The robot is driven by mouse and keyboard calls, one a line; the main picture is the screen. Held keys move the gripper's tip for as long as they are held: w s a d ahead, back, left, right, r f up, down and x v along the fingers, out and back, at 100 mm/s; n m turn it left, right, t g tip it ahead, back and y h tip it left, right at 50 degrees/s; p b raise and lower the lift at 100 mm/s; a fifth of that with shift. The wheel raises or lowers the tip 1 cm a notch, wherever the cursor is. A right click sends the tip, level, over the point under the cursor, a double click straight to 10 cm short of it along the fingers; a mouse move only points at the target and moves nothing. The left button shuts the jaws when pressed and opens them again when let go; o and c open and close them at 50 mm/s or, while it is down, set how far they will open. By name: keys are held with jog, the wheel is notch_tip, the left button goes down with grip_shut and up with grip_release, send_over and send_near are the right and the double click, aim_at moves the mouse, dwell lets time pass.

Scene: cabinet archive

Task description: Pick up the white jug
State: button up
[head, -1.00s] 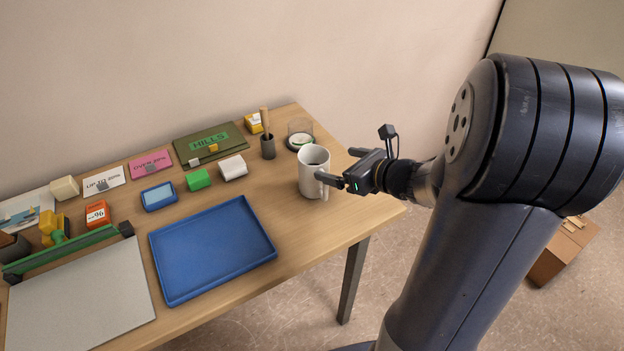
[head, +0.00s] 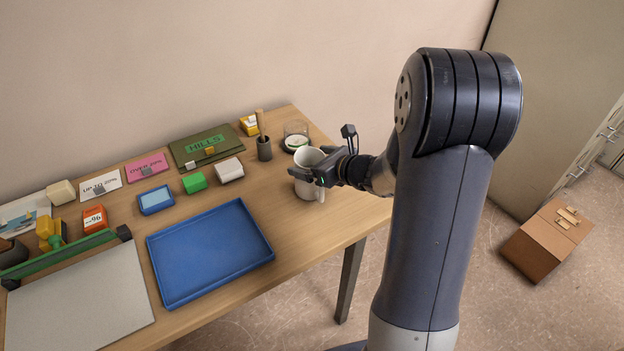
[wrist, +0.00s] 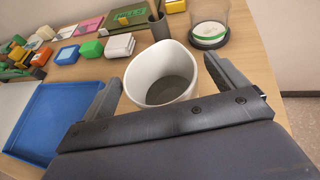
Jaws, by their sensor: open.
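The white jug (head: 309,188) stands upright on the right part of the wooden table. In the wrist view the jug (wrist: 139,72) shows its open top and grey inside, between my two fingers. My gripper (head: 306,171) is open around the upper part of the jug, one finger on each side. In the wrist view my gripper (wrist: 163,76) has a small gap between its left finger and the jug; the right finger is very close to the jug's wall, and I cannot tell if it touches. My gripper hides part of the jug in the head view.
A blue tray (head: 262,261) lies left of the jug. A dark pen cup (head: 264,151) and a clear glass container (head: 296,135) stand behind it. A white block (head: 230,169) and a green block (head: 194,183) are further left. A cardboard box (head: 541,248) is on the floor.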

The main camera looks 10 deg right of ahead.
jog(key=c, duration=1.7)
